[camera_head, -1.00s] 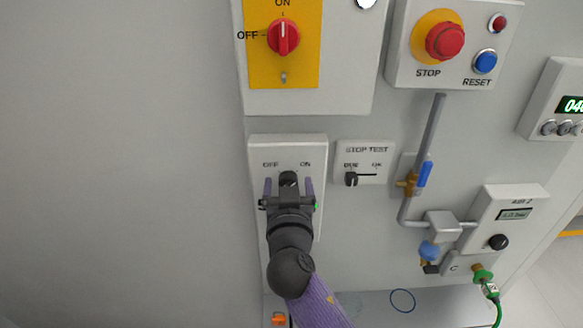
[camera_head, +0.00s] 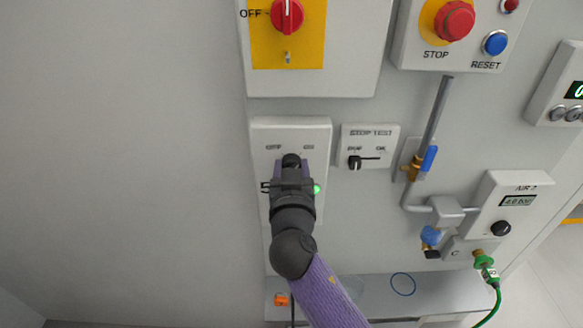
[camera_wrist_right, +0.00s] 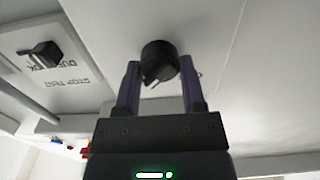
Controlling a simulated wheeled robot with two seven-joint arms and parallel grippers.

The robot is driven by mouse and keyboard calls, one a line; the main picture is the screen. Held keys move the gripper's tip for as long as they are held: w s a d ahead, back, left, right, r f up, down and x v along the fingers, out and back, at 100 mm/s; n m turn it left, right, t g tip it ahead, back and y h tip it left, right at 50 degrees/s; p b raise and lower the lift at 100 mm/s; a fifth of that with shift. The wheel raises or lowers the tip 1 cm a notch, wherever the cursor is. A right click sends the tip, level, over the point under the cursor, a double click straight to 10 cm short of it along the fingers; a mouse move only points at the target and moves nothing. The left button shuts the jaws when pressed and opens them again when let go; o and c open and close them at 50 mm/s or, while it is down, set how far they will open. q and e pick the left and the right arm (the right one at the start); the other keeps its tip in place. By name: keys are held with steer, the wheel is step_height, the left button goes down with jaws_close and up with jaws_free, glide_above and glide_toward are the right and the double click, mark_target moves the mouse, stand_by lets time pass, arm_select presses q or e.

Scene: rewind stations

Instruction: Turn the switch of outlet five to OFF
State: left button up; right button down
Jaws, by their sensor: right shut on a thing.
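A white switch plate (camera_head: 265,135) on the panel has OFF at its upper left and ON at its upper right. Its round black switch knob (camera_head: 290,160) sits just below the labels. My right gripper (camera_head: 291,170) is shut on this knob from below. In the right wrist view the knob (camera_wrist_right: 159,60) lies between the two purple fingertips, with a short white mark on it. I cannot tell which label the mark faces. A green lamp (camera_head: 316,189) glows beside the gripper. My left gripper is out of view.
A STOP TEST switch (camera_head: 355,162) is close at the right. A yellow plate with a red rotary switch (camera_head: 287,16) is above. A red STOP button (camera_head: 454,20), a pipe with a blue-handled valve (camera_head: 428,158) and a green hose (camera_head: 494,310) are further right. Bare wall (camera_head: 120,150) fills the left.

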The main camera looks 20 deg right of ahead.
steer(key=shift+n, duration=0.7)
steer(key=n+p, duration=0.1)
steer(key=n, duration=0.1)
steer(key=shift+r+n, duration=0.1)
steer(key=shift+n, duration=0.2)
steer(key=n+p, duration=0.3)
steer(key=n, duration=0.8)
steer(key=shift+a, duration=0.15)
steer(key=shift+f+n+p, duration=0.2)
steer(key=shift+n+p, duration=0.2)
steer(key=shift+n, duration=1.1)
